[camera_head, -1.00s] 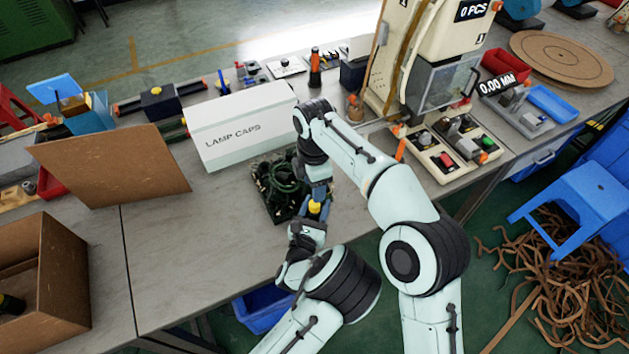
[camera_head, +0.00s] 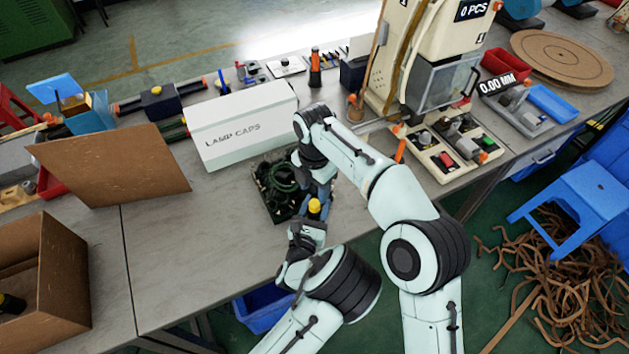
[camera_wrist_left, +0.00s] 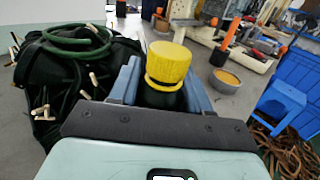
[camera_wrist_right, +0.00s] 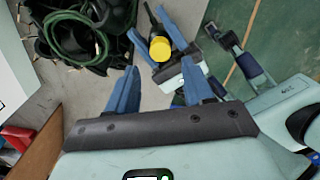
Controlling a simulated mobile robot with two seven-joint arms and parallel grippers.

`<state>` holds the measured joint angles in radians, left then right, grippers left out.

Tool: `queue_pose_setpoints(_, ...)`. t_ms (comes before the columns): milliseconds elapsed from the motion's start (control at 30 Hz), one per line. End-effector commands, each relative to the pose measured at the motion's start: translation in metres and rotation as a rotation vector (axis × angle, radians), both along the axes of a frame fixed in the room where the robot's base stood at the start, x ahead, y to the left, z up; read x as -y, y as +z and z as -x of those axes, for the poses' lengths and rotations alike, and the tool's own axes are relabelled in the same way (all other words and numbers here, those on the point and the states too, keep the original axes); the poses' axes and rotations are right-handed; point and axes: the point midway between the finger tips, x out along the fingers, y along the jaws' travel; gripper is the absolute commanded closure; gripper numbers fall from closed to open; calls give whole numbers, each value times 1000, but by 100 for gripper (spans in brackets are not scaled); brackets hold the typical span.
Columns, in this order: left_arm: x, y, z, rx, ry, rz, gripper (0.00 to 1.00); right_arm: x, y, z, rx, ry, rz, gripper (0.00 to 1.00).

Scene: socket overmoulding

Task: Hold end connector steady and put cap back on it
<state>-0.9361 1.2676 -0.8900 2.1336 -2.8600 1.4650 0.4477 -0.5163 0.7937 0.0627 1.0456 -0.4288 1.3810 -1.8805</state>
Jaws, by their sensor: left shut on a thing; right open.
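The yellow cap (camera_wrist_left: 168,64) sits upright on top of the black end connector (camera_wrist_left: 165,96) in the left wrist view. My left gripper (camera_wrist_left: 163,84) is shut on the connector, one blue finger on each side below the cap. The cap also shows in the head view (camera_head: 314,206) and the right wrist view (camera_wrist_right: 160,48). My right gripper (camera_wrist_right: 160,68) is open and empty, its fingers apart from the cap. In the head view my right gripper (camera_head: 318,188) is just behind and above the cap. How far the cap is seated cannot be told.
A dark coiled cable bundle (camera_head: 274,188) lies on the table left of the grippers. The white lamp caps box (camera_head: 243,124) stands behind it. A cardboard panel (camera_head: 115,168) is farther left, and a press machine (camera_head: 425,60) stands at the back right.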

Motion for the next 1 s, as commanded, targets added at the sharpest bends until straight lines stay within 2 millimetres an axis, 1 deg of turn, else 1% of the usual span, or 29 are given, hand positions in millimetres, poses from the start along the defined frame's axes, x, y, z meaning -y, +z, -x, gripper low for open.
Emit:
queue_pose_setpoints(33, 0, 0, 0, 1, 0, 0, 100, 1, -10, 1, -4, 0, 2, 48)
queue_pose_setpoints(200, 0, 0, 0, 1, 0, 0, 100, 1, -37, 1, -4, -1, 2, 48)
queue_pose_setpoints(333, 0, 0, 0, 1, 0, 0, 100, 1, -51, 0, -2, -1, 1, 48)
queue_pose_setpoints(500, 0, 0, 0, 1, 0, 0, 100, 0, -60, 0, 0, -1, 0, 48)
queue_pose_setpoints(767, 0, 0, 0, 1, 0, 0, 100, 0, -61, 0, 0, -1, 0, 48)
queue_pose_setpoints(867, 0, 0, 0, 1, 0, 0, 100, 0, -60, 0, 0, -1, 0, 78)
queue_pose_setpoints(900, 0, 0, 0, 1, 0, 0, 100, 0, -60, 0, 0, -1, 0, 91)
queue_pose_setpoints(933, 0, 0, 0, 1, 0, 0, 100, 0, -60, 0, 0, -1, 0, 100)
queue_pose_setpoints(1000, 0, 0, 0, 1, 0, 0, 100, 0, -60, 0, 0, -1, 0, 100)
